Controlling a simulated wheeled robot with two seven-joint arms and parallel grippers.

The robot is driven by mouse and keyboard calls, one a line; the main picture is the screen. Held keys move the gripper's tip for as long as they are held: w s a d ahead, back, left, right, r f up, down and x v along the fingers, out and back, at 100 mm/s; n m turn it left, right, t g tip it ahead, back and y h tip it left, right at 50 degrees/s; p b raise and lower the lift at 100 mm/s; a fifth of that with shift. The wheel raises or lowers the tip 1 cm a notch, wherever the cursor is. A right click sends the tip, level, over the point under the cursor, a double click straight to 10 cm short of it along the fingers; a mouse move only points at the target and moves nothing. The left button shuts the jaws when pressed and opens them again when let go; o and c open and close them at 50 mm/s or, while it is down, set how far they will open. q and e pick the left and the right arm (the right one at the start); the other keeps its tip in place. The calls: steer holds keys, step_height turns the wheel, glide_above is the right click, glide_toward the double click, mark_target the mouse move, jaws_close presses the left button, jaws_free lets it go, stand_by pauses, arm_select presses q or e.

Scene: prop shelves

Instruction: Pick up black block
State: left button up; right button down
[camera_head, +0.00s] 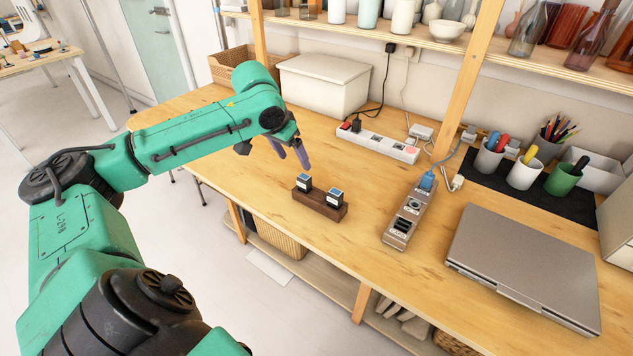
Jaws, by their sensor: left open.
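Two small black blocks with pale, bluish tops stand in a dark brown wooden holder (318,206) on the wooden table. One black block (304,185) is at the left end of the holder, and the other black block (334,198) is toward its right end. My left gripper (291,152) is open and empty, its purplish fingers pointing down. In the picture it sits just above and slightly left of the holder, apart from both blocks. My right gripper does not show.
A white power strip (376,141) and a white box (323,84) stand behind. A grey socket strip (408,216) and a closed laptop (525,266) lie to the right. Pen cups (524,172) stand on a dark mat. The table around the holder is clear.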

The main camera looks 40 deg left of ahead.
arm_select(q)
glide_above(302, 178)
steer(key=s, duration=0.2)
step_height(302, 178, down, 4)
steer(key=x, duration=0.6)
steer(key=shift+d+f+p, duration=0.1)
steer(key=shift+f+p, duration=0.3)
jaws_close()
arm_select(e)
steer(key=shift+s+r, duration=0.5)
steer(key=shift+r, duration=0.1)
